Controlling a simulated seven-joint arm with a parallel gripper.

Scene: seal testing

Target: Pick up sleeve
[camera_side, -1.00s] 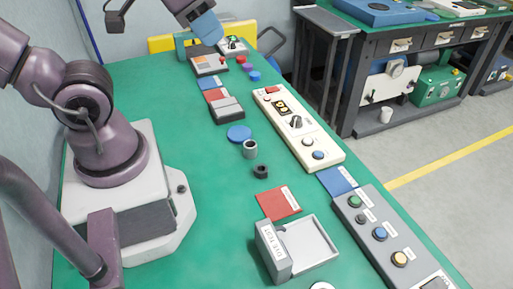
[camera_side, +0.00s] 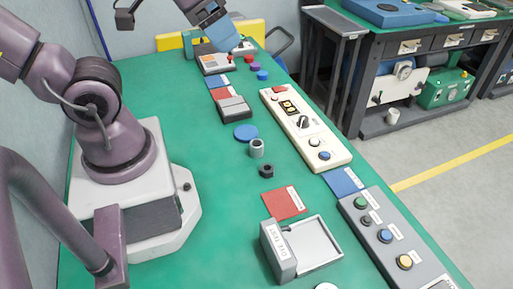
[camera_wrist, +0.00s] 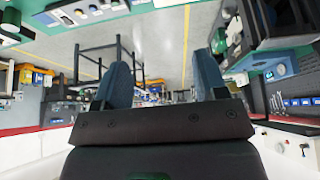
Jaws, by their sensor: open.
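The sleeve appears to be a small grey hollow cylinder (camera_side: 256,149), standing upright on the green bench in the side view. My gripper (camera_side: 224,36) is at the top of the side view, over the far end of the bench, well away from the sleeve. In the wrist view my gripper (camera_wrist: 164,78) shows two blue fingers spread apart with nothing between them. The sleeve cannot be made out in the wrist view.
A blue disc (camera_side: 246,132) and a dark nut (camera_side: 266,171) lie close to the sleeve. A cream control panel (camera_side: 308,132) is to its right. A grey tray fixture (camera_side: 318,247) and red mat (camera_side: 283,204) are nearer. Bench left of the sleeve is clear.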

